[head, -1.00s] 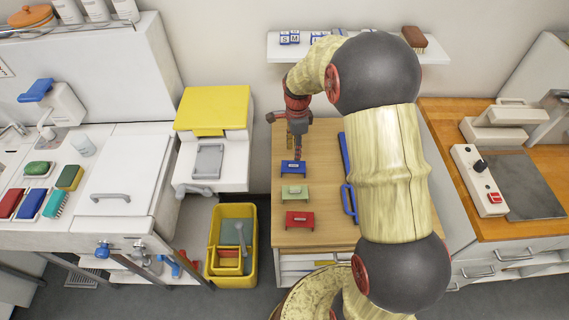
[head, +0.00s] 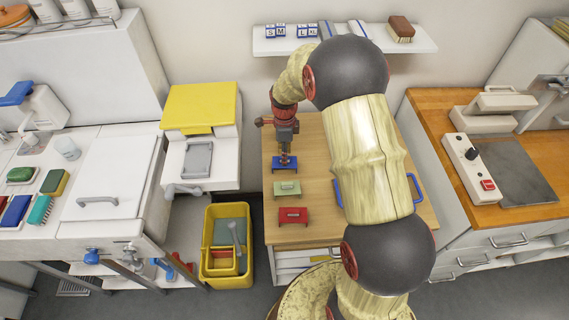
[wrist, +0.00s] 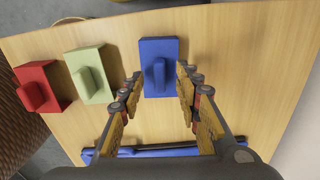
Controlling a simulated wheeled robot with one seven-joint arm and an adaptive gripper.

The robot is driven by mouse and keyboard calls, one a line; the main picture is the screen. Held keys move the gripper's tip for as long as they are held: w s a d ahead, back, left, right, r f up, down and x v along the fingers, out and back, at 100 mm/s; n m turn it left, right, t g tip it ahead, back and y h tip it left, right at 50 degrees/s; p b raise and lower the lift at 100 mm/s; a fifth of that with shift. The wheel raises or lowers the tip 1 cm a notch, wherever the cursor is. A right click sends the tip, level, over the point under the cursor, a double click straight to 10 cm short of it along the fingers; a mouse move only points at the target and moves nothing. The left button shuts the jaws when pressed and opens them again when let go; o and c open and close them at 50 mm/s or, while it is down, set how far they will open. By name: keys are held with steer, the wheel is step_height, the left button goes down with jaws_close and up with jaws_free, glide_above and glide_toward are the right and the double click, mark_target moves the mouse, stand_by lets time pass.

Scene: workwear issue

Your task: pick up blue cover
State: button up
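The blue cover (head: 278,168) lies on the wooden tabletop, the farthest of a row of three covers. It also shows in the wrist view (wrist: 158,52), a flat block with a raised handle. My gripper (head: 285,158) is directly over it in the head view and partly hides it. In the wrist view my gripper (wrist: 159,82) is open, with a finger on each side of the cover's handle and gaps to both. I cannot tell exactly how far the fingertips are above the cover.
A green cover (head: 287,188) and a red cover (head: 293,216) sit nearer on the same table (head: 310,145). A blue-handled thing (head: 338,191) is at the right, partly behind my arm. A yellow bin (head: 208,245) stands on the floor at left.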

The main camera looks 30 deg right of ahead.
steer(key=shift+f, duration=0.6)
steer(key=shift+c, duration=0.7)
steer(key=c, duration=0.7)
steer(key=shift+r, duration=0.15)
